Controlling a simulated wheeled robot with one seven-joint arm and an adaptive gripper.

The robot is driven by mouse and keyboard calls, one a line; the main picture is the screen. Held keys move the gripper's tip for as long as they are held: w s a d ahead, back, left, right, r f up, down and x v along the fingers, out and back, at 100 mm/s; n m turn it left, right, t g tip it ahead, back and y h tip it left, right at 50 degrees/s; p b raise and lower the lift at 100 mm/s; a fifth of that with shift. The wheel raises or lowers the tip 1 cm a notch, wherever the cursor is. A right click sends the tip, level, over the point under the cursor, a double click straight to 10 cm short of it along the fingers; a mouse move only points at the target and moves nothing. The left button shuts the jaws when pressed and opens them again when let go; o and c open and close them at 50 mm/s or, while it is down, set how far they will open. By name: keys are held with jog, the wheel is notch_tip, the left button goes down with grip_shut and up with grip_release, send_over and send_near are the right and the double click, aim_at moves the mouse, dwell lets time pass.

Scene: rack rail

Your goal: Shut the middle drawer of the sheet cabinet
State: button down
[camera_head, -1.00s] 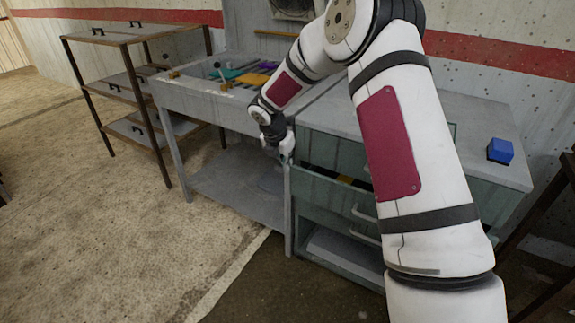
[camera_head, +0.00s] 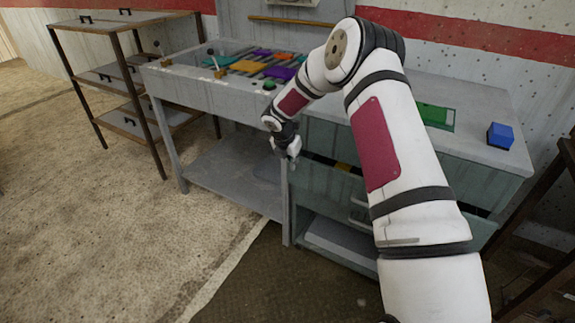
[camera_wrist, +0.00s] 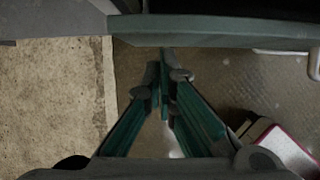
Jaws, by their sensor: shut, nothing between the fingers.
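The grey-green sheet cabinet (camera_head: 480,160) stands at the right of the head view, partly behind my arm. A drawer below its top front panel, seemingly the middle one (camera_head: 322,182), stands partly out. A dark gap shows behind its front, with something yellow inside (camera_head: 343,166). My gripper (camera_head: 291,157) is at the left end of this drawer front, shut and empty. In the wrist view my fingertips (camera_wrist: 165,75) are just below a grey-green front edge (camera_wrist: 220,30). A pale handle (camera_wrist: 314,62) shows at the right there. I cannot tell whether the fingers touch the drawer.
A grey workbench (camera_head: 185,85) with coloured pieces adjoins the cabinet at left. A shelf rack (camera_head: 125,80) stands farther left. A blue block (camera_head: 500,135) and a green panel (camera_head: 435,116) are on the cabinet top. A dark wooden frame (camera_head: 545,225) stands at right. Floor at left is clear.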

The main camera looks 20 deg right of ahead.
jog(key=shift+w+d, duration=0.15)
jog(key=shift+d, duration=0.1)
jog(key=shift+d, duration=0.15)
